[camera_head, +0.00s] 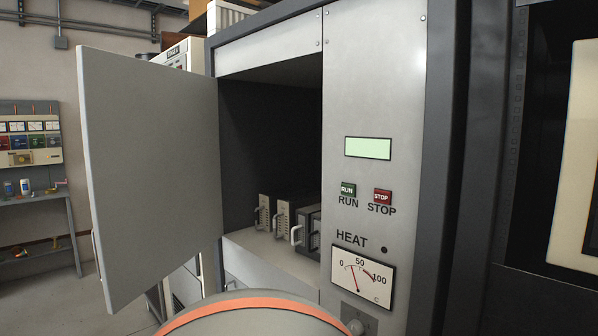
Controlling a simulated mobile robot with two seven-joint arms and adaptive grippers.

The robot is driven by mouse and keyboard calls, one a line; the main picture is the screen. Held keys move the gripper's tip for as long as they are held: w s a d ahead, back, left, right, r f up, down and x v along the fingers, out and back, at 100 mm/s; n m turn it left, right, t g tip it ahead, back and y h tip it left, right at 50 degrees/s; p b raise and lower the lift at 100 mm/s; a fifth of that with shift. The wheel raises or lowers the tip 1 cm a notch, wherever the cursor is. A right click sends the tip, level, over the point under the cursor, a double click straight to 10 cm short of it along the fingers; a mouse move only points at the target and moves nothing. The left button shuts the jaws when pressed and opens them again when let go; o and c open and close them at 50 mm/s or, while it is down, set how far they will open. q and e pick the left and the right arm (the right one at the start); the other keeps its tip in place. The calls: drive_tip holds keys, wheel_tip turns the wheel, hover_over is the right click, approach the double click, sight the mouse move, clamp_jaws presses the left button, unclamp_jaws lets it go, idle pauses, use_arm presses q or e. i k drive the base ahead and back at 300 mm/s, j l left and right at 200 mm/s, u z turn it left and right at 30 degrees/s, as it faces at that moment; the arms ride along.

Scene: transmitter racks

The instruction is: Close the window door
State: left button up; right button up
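The door (150,175) is a flat, plain grey panel that stands open on the left side of the rack cabinet. Its right edge meets the cabinet at the left of the opening, and its free edge swings out to the left. No window pane shows in it. A small part of a handle seems to show at its left edge. The compartment (265,130) behind it is open and dark inside. Neither gripper is in view. A rounded grey part with an orange band at the bottom edge is mine.
Several grey modules with handles (282,218) stand on the compartment floor. The control panel (372,100) to the right has a green display (368,148), a RUN button (348,189), a STOP button (382,196) and a heat gauge (362,278). A workbench (35,198) stands at far left.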

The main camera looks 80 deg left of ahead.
sight(151, 133)
drive_tip(key=k+j+u, duration=0.15)
drive_tip(key=j+u, duration=0.15)
drive_tip(key=u, duration=0.2)
drive_tip(key=k+j+u, duration=0.15)
drive_tip(key=j+u, duration=0.55)
drive_tip(key=j, duration=0.15)
drive_tip(key=j+u, duration=0.3)
drive_tip(key=j, duration=0.15)
drive_tip(key=j+u, duration=0.15)
drive_tip(key=j, duration=1.65)
drive_tip(key=i, duration=0.05)
